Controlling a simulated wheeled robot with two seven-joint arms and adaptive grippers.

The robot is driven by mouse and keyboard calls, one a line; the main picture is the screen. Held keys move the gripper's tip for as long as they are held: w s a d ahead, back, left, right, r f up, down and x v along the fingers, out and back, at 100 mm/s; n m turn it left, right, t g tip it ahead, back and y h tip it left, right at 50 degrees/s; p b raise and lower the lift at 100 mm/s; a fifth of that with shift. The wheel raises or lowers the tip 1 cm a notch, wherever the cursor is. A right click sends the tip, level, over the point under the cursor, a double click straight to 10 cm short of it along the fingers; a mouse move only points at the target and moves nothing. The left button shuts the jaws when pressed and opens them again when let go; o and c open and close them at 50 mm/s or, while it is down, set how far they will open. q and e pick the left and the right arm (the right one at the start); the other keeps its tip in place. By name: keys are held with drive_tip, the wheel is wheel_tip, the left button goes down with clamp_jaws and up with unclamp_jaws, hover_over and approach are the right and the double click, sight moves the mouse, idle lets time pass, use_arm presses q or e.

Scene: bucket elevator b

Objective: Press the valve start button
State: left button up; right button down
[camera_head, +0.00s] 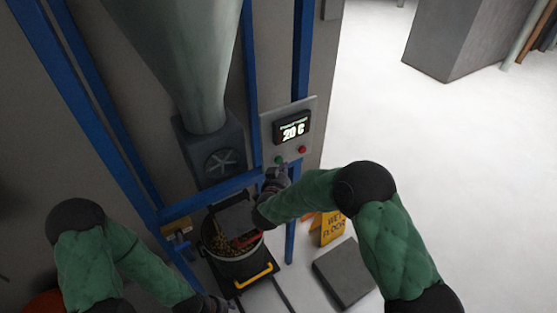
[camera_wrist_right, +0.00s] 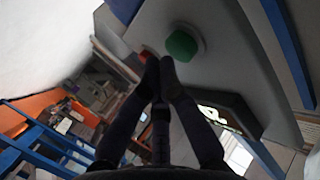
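A grey control panel (camera_head: 267,132) with a lit display (camera_head: 292,129) is fixed to the blue frame. Below the display are a green button (camera_head: 279,160) and a red button (camera_head: 302,150). My right gripper (camera_head: 282,172) is just below the green button in the head view. In the right wrist view, the fingertips (camera_wrist_right: 160,66) are together and empty, close to the green button (camera_wrist_right: 182,45) and the red button (camera_wrist_right: 145,56). I cannot tell whether they touch the panel. My left gripper (camera_head: 222,303) is at the bottom edge, mostly cut off and dark.
A grey hopper (camera_head: 190,60) stands left of the panel, above a black bucket (camera_head: 228,268) of grain-like pieces. A yellow wet floor sign (camera_head: 332,228) and a dark flat block (camera_head: 343,273) are behind my right arm. Pale floor is open at right.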

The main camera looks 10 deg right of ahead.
drive_tip(key=shift+s+d, duration=0.15)
drive_tip(key=shift+s, duration=0.25)
drive_tip(key=s, duration=0.2)
drive_tip(key=s+d, duration=0.2)
drive_tip(key=s, duration=0.1)
drive_tip(key=shift+s+p, duration=0.3)
drive_tip(key=shift+p, duration=0.05)
idle(0.8)
